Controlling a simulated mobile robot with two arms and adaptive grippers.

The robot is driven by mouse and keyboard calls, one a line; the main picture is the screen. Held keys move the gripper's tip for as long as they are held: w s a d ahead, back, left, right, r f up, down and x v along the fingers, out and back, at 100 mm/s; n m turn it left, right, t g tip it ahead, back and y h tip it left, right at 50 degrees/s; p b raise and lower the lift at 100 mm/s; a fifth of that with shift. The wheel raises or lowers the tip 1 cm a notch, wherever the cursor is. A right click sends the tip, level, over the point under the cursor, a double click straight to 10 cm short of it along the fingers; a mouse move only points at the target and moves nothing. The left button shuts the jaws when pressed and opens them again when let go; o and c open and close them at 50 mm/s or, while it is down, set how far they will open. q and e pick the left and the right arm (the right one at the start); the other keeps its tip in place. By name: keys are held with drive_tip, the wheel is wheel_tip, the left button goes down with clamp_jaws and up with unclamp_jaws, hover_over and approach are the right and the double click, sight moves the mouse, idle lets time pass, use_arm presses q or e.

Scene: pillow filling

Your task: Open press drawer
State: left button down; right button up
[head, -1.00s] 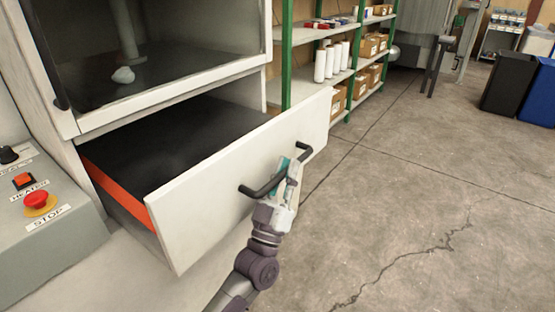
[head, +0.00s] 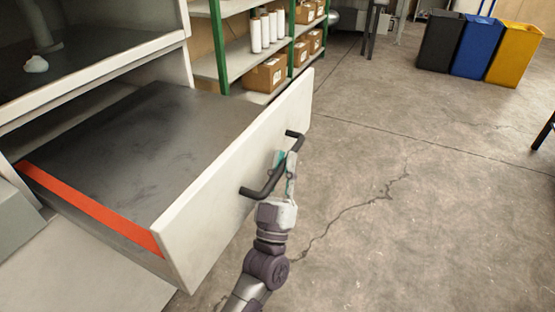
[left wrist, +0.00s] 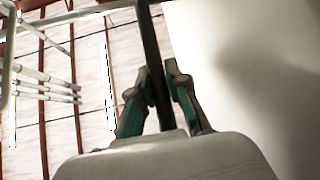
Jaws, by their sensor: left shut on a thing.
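The press drawer (head: 232,176) stands well out of the press body in the head view, with a white front panel, a dark flat interior (head: 140,140) and an orange strip along its near side. A black bar handle (head: 262,193) is fixed to the front panel. My left gripper (head: 287,172) is shut on the handle near its middle. In the left wrist view the two teal and grey fingers (left wrist: 158,100) sit on either side of the dark handle bar (left wrist: 152,50), beside the pale drawer front (left wrist: 235,90). My right gripper is not in view.
A green-framed shelf (head: 216,40) with boxes and white rolls stands behind the drawer. Black (head: 440,42), blue (head: 477,46) and yellow (head: 515,55) bins stand at the far right. The concrete floor (head: 400,200) in front of the drawer is clear.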

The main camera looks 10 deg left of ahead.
use_arm(q)
drive_tip(key=shift+f, duration=0.1)
drive_tip(key=c, duration=1.1)
unclamp_jaws()
drive_tip(key=shift+c, duration=0.2)
drive_tip(key=v, duration=1.2)
